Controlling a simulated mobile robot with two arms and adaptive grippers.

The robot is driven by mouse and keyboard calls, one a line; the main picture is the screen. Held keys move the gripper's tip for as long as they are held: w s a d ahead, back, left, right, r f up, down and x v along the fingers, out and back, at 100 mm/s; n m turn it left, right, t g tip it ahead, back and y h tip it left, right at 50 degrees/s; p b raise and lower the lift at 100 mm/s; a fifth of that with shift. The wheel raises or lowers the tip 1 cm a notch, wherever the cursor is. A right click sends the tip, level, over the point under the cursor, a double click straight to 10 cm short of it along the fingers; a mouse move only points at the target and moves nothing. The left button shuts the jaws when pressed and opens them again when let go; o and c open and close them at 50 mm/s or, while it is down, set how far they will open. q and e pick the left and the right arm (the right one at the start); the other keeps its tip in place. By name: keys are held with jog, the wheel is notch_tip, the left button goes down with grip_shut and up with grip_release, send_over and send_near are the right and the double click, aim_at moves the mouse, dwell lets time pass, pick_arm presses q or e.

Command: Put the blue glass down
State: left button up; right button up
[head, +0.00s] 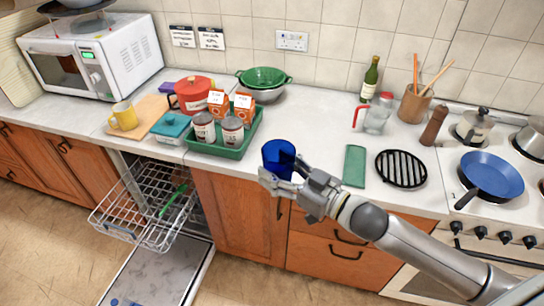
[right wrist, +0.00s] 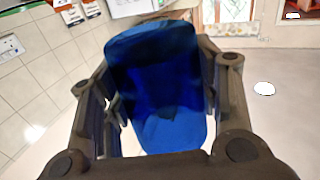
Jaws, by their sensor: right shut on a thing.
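The blue glass (head: 277,155) is in my right gripper (head: 285,180), near the front edge of the counter (head: 318,120) in the head view. The right gripper is shut on it. In the right wrist view the glass (right wrist: 155,85) fills the space between the two fingers (right wrist: 160,95). The glass looks roughly upright in the head view. I cannot tell for sure whether its base touches anything; the gripper hides its lower part. My left gripper is not in view.
Left of the glass stands a green tray (head: 238,151) with cans and cartons. To the right lie a green cloth (head: 354,166) and a black trivet (head: 401,168); a clear jug (head: 376,117) stands behind. The dishwasher rack (head: 140,205) is pulled out below. Bare counter lies behind the glass.

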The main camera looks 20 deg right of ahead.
jog(key=shift+s+a+f, duration=0.2)
jog(key=shift+a, duration=0.05)
jog(key=s+a+f+m+t+h+b, duration=0.1)
jog(key=s+a+f+m+h+b, duration=0.1)
jog(key=s+a+f+b, duration=0.3)
jog(key=s+d+f+m+t+h+b, duration=0.1)
jog(key=s+d+f+m+t+h, duration=0.1)
jog(key=s+d+h, duration=0.5)
jog(key=d+f+m+h, duration=0.1)
jog(key=m, duration=0.1)
jog(key=shift+s+m+b, duration=0.35)
jog(key=shift+m, duration=0.05)
jog(key=shift+a, duration=0.1)
